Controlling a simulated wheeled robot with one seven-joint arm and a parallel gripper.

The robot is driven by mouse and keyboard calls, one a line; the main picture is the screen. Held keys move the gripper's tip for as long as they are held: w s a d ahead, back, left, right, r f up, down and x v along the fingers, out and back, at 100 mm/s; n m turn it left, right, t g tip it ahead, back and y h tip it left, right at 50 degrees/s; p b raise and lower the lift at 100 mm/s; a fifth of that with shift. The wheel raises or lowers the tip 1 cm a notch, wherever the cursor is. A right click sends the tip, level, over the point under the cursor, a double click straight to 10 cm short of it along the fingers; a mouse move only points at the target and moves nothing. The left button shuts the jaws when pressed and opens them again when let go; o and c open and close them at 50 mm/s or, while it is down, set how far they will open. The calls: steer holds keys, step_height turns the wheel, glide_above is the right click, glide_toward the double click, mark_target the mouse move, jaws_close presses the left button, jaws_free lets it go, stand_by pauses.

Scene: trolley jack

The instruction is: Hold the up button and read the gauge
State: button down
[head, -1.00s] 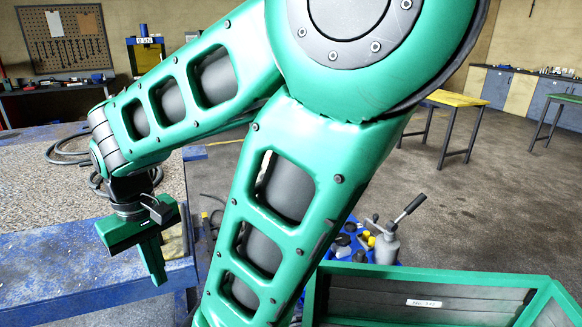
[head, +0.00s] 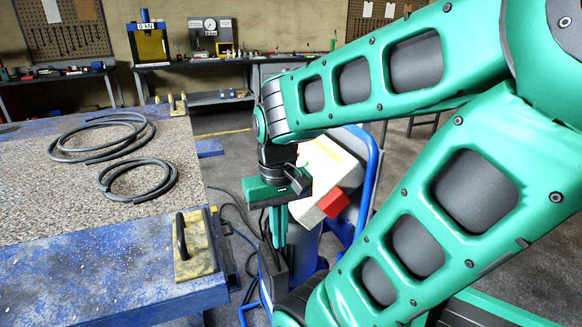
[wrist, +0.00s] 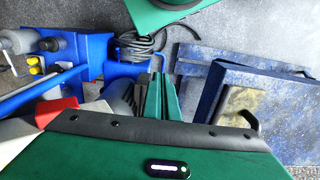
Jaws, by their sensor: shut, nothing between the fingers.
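My gripper (head: 278,230) points down in the head view, right of the blue workbench and in front of a cream box (head: 328,165) with a red part (head: 334,202). In the wrist view its green fingers (wrist: 160,95) are together with nothing between them. A round white dial (head: 210,25) stands on the back bench; its reading is too small to make out. I cannot pick out an up button in either view. The cream box stands within a blue tubular frame (head: 372,165), and my arm hides part of it.
The blue workbench (head: 95,275) fills the left, with black hose coils (head: 138,178) and a plate with a black handle (head: 194,248) near its corner. Cables (head: 240,225) hang beside it.

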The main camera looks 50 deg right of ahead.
steer(key=shift+d, duration=0.1)
steer(key=w+d+r+t+h, duration=0.2)
steer(key=w+d+r, duration=0.1)
steer(key=w+d, duration=0.8)
steer(key=w+d+r+t+h, duration=0.3)
steer(key=w+d, duration=0.9)
steer(key=w, duration=0.3)
steer(key=shift+w+r+n+t, duration=0.3)
steer(key=shift+w, duration=0.1)
steer(key=shift+d, duration=0.1)
steer(key=shift+s+d+f, duration=0.5)
steer(key=shift+d+f, duration=0.25)
steer(key=shift+f, duration=0.4)
steer(key=shift+s+d+f, duration=0.45)
steer(key=shift+d+f, duration=0.35)
steer(key=shift+f, duration=0.35)
steer(key=shift+s+d+f, duration=0.5)
steer(key=shift+d+f, duration=0.25)
steer(key=shift+f, duration=0.4)
steer(key=shift+s+f, duration=0.1)
steer(key=shift+s+d+f, duration=0.2)
